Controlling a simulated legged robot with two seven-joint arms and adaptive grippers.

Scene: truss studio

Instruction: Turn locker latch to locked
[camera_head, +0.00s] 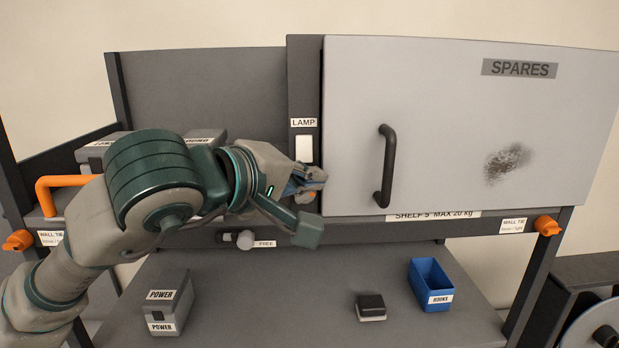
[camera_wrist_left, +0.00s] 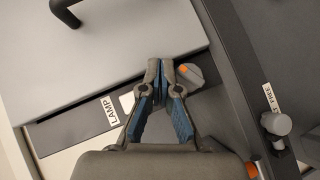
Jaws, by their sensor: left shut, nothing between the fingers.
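The grey locker door (camera_head: 450,130) with a black handle (camera_head: 387,165) is flush in the upper shelf unit. The likely latch is a grey round knob (camera_wrist_left: 190,76) with an orange mark; in the head view it is mostly hidden behind my gripper, at the door's lower left corner. My left gripper (camera_head: 316,178) is in front of that corner, below the lamp switch. In the wrist view its fingertips (camera_wrist_left: 161,70) are together with nothing between them, beside the knob; I cannot tell whether they touch it. No lock-state label on the knob is readable.
The white LAMP switch (camera_head: 304,149) is just above my gripper. A knob labelled FREE (camera_head: 245,240) is on the shelf edge below. A POWER box (camera_head: 170,295), a small black block (camera_head: 371,305) and a blue bin (camera_head: 431,277) stand on the lower surface.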

